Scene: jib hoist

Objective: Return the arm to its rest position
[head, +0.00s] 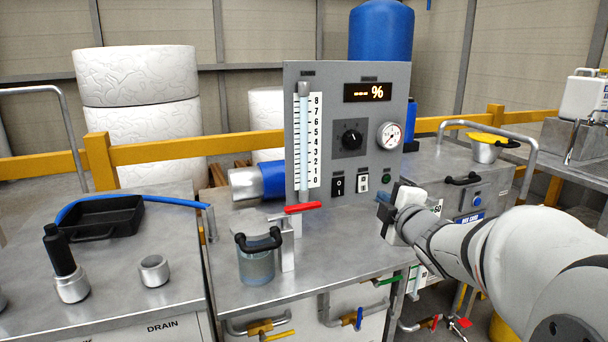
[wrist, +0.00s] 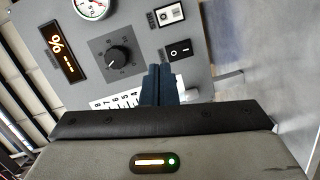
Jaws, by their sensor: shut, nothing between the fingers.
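My gripper (head: 387,204) is at the end of my white arm, which reaches in from the right in the head view. It is just in front of the lower right of the grey control panel (head: 349,88). In the wrist view my gripper's dark fingers (wrist: 160,78) are together, with nothing between them. They point toward the panel face, below the black knob (wrist: 117,56) and beside the rocker switch (wrist: 179,49). Whether the fingertips touch the panel cannot be told.
A clear jar with a black handle (head: 257,262) stands under the red-handled tap (head: 302,208). A black tray (head: 98,218), a blue hose (head: 130,198) and metal cups (head: 154,271) are on the left bench. A grey cabinet with a handle rail (head: 488,124) stands at right.

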